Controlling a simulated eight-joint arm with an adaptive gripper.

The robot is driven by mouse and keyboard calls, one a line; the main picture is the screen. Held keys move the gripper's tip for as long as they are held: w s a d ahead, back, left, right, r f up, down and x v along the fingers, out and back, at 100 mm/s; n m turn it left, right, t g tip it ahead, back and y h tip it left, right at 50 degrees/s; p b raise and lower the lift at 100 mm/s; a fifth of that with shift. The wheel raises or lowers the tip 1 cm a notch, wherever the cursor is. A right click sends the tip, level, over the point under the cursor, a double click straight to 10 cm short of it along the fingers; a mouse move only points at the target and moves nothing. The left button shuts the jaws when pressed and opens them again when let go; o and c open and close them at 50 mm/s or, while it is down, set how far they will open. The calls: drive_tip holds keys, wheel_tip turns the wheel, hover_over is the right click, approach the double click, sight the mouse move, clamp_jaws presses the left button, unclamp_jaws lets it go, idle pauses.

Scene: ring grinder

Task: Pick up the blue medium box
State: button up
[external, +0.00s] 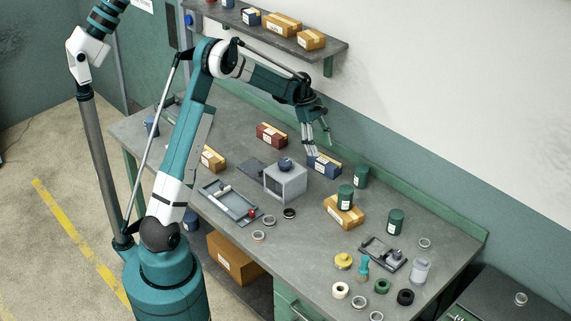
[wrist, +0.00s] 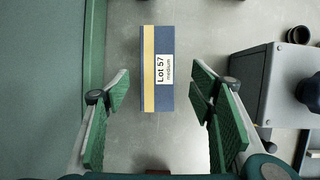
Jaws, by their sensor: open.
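The blue medium box (external: 328,164) lies on the bench toward the wall. It has a tan stripe and a white label. In the wrist view the blue box (wrist: 166,45) shows its label "Lot 57 medium" and stands lengthwise in the upper middle, between the lines of the two fingers. My gripper (external: 317,142) is over the box, pointing down, and partly covers it in the external view. In the wrist view the green-padded fingers are spread wide, one on each side, apart from the box with nothing between them. The exact height above it is hard to tell.
A grey metal cube (external: 288,184) with a dark blue object on top stands close by the box. A red box (external: 271,134) lies to the left. Green cans (external: 361,177) stand to the right. The shelf (external: 316,46) with boxes hangs behind. Bare bench surrounds the blue box.

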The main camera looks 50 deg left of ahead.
sight(323, 159)
drive_tip(key=shift+w+a+f, duration=0.15)
drive_tip(key=shift+w+f, duration=0.05)
drive_tip(key=shift+f, duration=0.2)
drive_tip(key=shift+f, duration=0.15)
drive_tip(key=shift+x, duration=1.15)
drive_tip(key=shift+f, duration=0.15)
drive_tip(key=shift+x, duration=2.45)
drive_tip(key=c, duration=1.3)
